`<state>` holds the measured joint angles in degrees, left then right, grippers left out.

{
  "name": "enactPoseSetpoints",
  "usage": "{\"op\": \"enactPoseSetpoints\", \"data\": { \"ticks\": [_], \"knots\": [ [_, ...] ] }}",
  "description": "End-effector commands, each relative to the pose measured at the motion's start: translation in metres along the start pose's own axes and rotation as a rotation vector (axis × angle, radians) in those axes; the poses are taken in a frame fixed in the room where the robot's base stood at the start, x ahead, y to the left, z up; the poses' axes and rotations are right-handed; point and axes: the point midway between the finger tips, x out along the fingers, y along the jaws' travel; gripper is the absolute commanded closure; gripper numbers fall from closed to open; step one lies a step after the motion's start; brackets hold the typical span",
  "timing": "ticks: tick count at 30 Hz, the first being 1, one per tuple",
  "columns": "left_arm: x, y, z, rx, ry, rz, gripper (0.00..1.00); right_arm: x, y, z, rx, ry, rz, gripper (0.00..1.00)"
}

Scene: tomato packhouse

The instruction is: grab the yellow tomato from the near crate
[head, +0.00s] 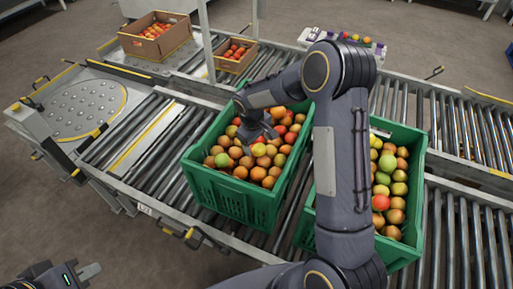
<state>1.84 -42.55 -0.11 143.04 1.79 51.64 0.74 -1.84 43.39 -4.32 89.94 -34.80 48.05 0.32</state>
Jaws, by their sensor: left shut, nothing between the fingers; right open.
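Two green crates of mixed tomatoes sit on the near roller conveyor, a left one (232,199) and a right one (408,252). In the left crate a yellow tomato (258,150) lies among orange and red ones. My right gripper (263,140) points down into this crate, open, right beside or just above the yellow tomato; I cannot tell whether they touch. My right arm hides part of both crates. My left gripper (90,271) is shut and empty at the bottom left, away from the crates.
A cardboard box (155,47) and a smaller box (234,57) of tomatoes stand behind. A purple-and-white tray (318,37) with produce is at the back. A round roller plate (85,108) is at left. Bare rollers (455,235) lie right of the crates.

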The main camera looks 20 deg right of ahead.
Motion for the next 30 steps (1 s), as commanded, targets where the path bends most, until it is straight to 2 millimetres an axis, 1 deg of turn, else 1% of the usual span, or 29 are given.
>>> {"op": "enactPoseSetpoints", "data": {
  "ticks": [1,3,6,9,14,17,21,24,30],
  "knots": [
    [-0.004,0.002,-0.002,0.000,0.000,0.000,1.00,0.008,0.001,0.002,0.001,-0.006,-0.002,0.28],
    [-0.004,0.002,-0.002,0.000,0.000,0.000,1.00,0.019,0.001,0.001,-0.001,-0.005,-0.001,0.28],
    [-0.005,0.002,-0.003,0.000,0.000,0.000,1.00,0.029,0.001,0.001,0.000,-0.003,-0.001,0.28],
    [-0.005,0.002,-0.003,0.000,0.000,0.000,1.00,0.033,0.001,0.001,0.001,-0.002,-0.001,0.28],
    [-0.005,0.002,-0.003,0.000,0.000,0.000,1.00,0.033,0.001,0.001,0.001,-0.001,-0.001,0.28],
    [-0.005,0.002,-0.003,0.000,0.000,0.000,1.00,0.033,0.001,0.001,0.001,-0.001,-0.001,0.39],
    [-0.005,0.002,-0.003,0.000,0.000,0.000,1.00,0.033,0.001,0.001,0.001,-0.001,-0.001,0.57],
    [-0.005,0.002,-0.003,0.000,0.000,0.000,1.00,0.033,0.000,0.001,0.001,-0.001,-0.001,0.69],
    [-0.005,0.002,-0.003,0.000,0.000,0.000,1.00,0.032,0.001,0.000,0.000,-0.001,-0.001,0.69]
  ]
}}
